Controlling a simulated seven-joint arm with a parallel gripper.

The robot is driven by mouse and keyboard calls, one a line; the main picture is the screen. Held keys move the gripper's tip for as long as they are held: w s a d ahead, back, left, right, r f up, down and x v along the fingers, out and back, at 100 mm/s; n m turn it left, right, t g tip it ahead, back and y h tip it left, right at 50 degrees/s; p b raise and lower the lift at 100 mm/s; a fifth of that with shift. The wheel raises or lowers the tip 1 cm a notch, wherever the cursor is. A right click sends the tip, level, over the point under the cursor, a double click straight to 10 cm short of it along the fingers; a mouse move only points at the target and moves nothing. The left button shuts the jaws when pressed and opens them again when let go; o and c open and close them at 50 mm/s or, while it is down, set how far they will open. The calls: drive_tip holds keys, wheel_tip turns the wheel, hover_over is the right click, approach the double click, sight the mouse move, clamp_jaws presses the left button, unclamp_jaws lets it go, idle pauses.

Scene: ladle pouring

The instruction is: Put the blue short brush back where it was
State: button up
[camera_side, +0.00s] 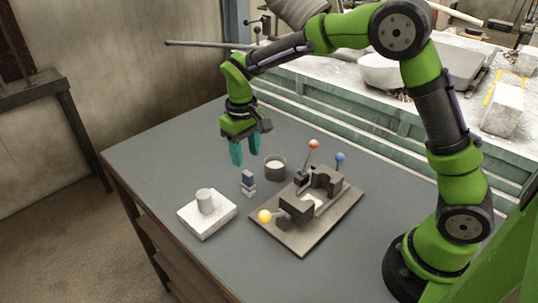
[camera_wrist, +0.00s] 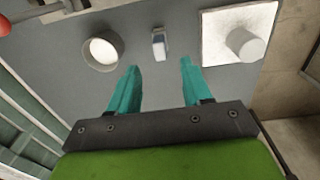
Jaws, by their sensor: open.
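A dark round cup with pale contents (camera_side: 275,167) stands right of the brush. A white slab (camera_side: 212,222) bearing a grey cylinder (camera_side: 204,201) is at front left. A brown board (camera_side: 312,236) carries dark blocks and rods with red, blue and yellow balls. The table's left side is clear.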

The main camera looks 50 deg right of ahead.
sight(246, 173)
drive_tip(key=s+d+r+m+t+y, duration=0.1)
drive_tip(key=s+d+r+t+y, duration=0.15)
drive_tip(key=s+r, duration=0.75)
drive_tip(key=s+d+r+m+t, duration=0.1)
drive_tip(key=s+r+m+t, duration=0.1)
drive_tip(key=s, duration=0.9)
drive_tip(key=m+t, duration=0.1)
drive_tip(key=t, duration=0.1)
drive_tip(key=shift+s+d+r+t, duration=0.3)
drive_tip(key=shift+t, duration=0.05)
drive_tip(key=shift+o, duration=0.2)
